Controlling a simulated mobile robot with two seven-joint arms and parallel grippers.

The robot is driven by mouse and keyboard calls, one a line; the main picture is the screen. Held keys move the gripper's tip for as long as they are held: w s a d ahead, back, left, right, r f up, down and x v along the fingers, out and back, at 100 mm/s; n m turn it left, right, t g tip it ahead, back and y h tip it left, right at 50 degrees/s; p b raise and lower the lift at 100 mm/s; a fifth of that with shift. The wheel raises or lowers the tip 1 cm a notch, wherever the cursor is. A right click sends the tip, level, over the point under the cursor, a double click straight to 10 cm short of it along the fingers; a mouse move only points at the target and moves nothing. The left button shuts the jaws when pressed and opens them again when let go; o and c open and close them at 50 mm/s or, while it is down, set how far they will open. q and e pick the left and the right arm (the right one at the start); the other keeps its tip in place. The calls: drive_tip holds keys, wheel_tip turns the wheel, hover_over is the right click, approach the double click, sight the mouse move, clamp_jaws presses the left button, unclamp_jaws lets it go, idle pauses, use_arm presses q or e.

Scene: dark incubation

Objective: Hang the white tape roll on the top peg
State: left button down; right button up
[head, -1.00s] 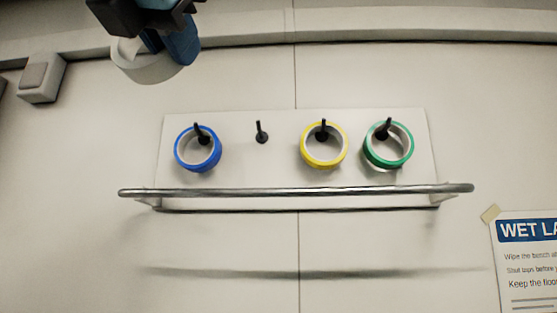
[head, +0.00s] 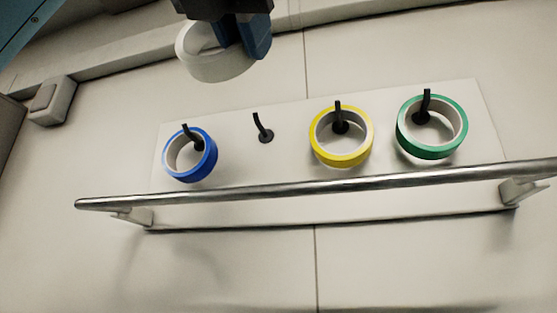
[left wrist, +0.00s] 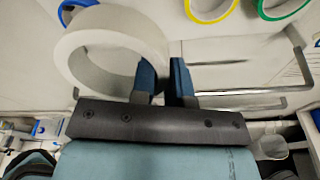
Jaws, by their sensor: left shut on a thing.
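The white tape roll (head: 213,68) is held up at the top of the head view, above and left of the bare peg. My left gripper (head: 241,45) is shut on its rim at the right side. In the left wrist view the roll (left wrist: 80,66) shows as a large ring, its wall at the blue fingers (left wrist: 162,80). The bare black peg (head: 264,131) stands out from the white panel (head: 288,118), between the blue and yellow tapes. The roll is apart from the peg. My right gripper is not in view.
Blue tape (head: 205,168), yellow tape (head: 343,159) and green tape (head: 432,152) hang on the other pegs. A metal rail (head: 300,187) runs across in front of the panel's lower part. A switch box (head: 53,101) is on the wall at left. The wall above the bare peg is clear.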

use_arm(q)
drive_tip(key=shift+s+a+r, duration=0.1)
drive_tip(key=shift+s, duration=0.1)
drive_tip(key=shift+w, duration=0.1)
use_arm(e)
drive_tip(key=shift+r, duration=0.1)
use_arm(q)
drive_tip(key=p, duration=0.3)
approach(285, 154)
drive_tip(key=w, duration=0.1)
drive_tip(key=w+r, duration=0.1)
drive_tip(key=w, duration=0.1)
drive_tip(key=w+d+r, duration=0.1)
drive_tip(key=shift+w+d+r, duration=0.1)
drive_tip(key=shift+w, duration=0.15)
drive_tip(key=shift+w+d+p, duration=0.15)
drive_tip(key=shift+w+p, duration=0.15)
drive_tip(key=shift+w, duration=0.2)
drive_tip(key=f, duration=0.2)
drive_tip(key=shift+w+d+f, duration=0.15)
drive_tip(key=shift+w+f, duration=0.2)
drive_tip(key=shift+f, duration=0.3)
drive_tip(key=shift+s+r, duration=0.1)
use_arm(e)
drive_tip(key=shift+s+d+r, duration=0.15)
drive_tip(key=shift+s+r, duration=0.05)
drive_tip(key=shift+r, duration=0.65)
